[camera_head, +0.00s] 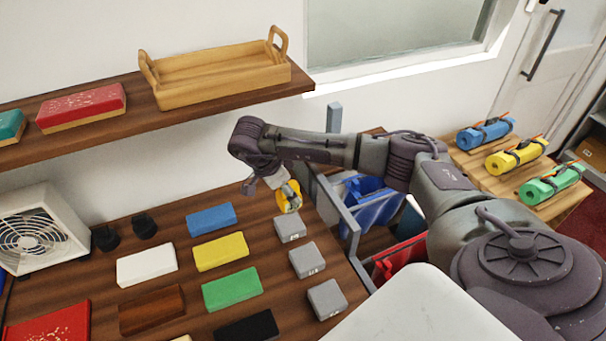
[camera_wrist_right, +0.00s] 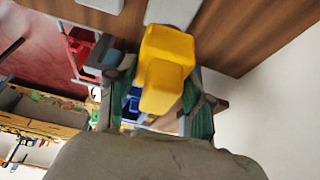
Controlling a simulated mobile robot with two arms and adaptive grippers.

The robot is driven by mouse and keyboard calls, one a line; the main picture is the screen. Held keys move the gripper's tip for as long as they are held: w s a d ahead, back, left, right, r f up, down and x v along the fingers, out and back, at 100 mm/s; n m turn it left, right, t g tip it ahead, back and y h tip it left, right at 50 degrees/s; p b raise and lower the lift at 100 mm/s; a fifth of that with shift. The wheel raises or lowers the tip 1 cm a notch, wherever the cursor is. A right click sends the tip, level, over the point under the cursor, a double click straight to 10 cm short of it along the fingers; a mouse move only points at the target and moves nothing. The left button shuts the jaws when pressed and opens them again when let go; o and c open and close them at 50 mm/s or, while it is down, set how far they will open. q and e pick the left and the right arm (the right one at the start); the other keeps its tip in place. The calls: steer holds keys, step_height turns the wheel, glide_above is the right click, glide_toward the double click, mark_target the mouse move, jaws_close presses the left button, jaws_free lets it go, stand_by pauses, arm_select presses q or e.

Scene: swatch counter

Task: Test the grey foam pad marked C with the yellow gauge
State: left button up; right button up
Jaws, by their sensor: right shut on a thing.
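My right gripper (camera_head: 283,188) is shut on the yellow gauge (camera_head: 286,199) and holds it at the back of the grey pad row. The gauge (camera_wrist_right: 166,62) fills the middle of the right wrist view, between the fingers (camera_wrist_right: 158,88). Three grey foam pads lie in a row on the dark wooden counter: a back one (camera_head: 290,230), a middle one (camera_head: 306,261) and a front one (camera_head: 326,300). Their front marks are too small to read, so I cannot tell which is C. The gauge is close to the back pad; whether they touch is unclear. My left gripper is not in view.
Blue (camera_head: 211,220), yellow (camera_head: 221,252), green (camera_head: 232,289) and white (camera_head: 146,266) blocks lie left of the pads. A fan (camera_head: 40,232) stands at far left. A shelf with a wooden tray (camera_head: 215,82) hangs above. The counter's right edge is near the pads.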

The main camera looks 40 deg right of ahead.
mark_target(289, 210)
steer(key=shift+f, duration=0.1)
steer(key=shift+w+a, duration=0.1)
steer(key=shift+a, duration=0.05)
step_height(289, 210, down, 5)
steer(key=b, duration=0.4)
steer(key=shift+b, duration=0.3)
steer(key=shift+f+b, duration=0.35)
steer(key=shift+f, duration=0.15)
steer(key=shift+f+b, duration=0.55)
steer(key=shift+f, duration=0.05)
stand_by(1.8)
